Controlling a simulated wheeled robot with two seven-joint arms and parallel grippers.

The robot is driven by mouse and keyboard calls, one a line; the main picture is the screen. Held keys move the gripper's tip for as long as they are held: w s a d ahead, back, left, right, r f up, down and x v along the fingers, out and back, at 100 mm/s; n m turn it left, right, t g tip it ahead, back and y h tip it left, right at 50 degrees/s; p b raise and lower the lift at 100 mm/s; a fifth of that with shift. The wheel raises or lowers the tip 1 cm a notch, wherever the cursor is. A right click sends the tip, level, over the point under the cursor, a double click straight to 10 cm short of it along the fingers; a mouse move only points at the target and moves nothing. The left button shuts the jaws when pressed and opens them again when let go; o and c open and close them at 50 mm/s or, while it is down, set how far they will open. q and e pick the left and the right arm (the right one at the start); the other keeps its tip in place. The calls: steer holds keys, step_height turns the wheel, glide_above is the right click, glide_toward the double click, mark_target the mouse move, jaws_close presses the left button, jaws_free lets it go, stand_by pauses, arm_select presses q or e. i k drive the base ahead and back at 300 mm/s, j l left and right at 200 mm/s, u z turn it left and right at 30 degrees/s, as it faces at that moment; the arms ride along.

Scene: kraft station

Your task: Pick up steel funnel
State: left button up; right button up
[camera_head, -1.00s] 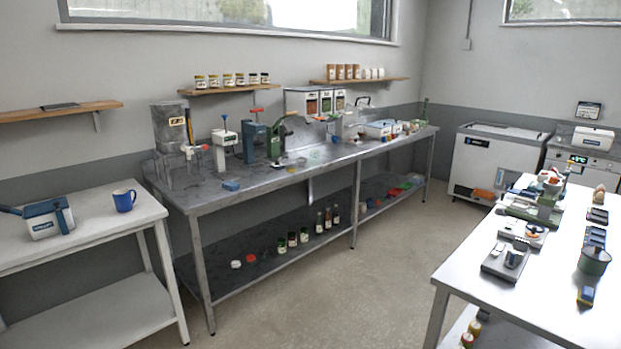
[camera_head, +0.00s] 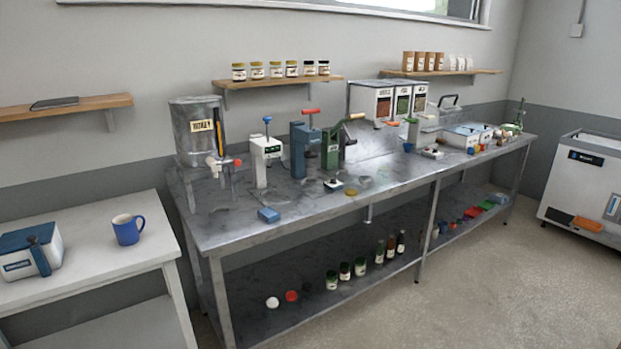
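I cannot make out a steel funnel for certain in the head view. A long steel workbench (camera_head: 215,235) stands against the wall, with many small items on it that are hard to tell apart at this distance. A steel honey tank (camera_head: 197,130) with a tap stands at its left end. Neither of my grippers is in view.
A white table (camera_head: 85,262) at left holds a blue mug (camera_head: 128,229) and a blue-and-white box (camera_head: 30,254). Jars stand on the bench's lower shelf (camera_head: 250,318). A white chest freezer (camera_head: 585,190) is at right. The floor (camera_head: 470,285) in front is clear.

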mark_target(366, 181)
steer(key=i+z, duration=0.2)
steer(key=i, duration=0.35)
steer(key=i+j+z, duration=0.25)
steer(key=i, duration=0.25)
steer(key=i+j+z, duration=0.2)
steer(key=i, duration=0.35)
steer(key=i+l, duration=0.2)
steer(key=i, duration=0.15)
steer(key=i+l+z, duration=0.1)
steer(key=i, duration=0.3)
steer(key=i+l+z, duration=0.1)
steer(key=i+l, duration=0.15)
steer(key=i, duration=0.1)
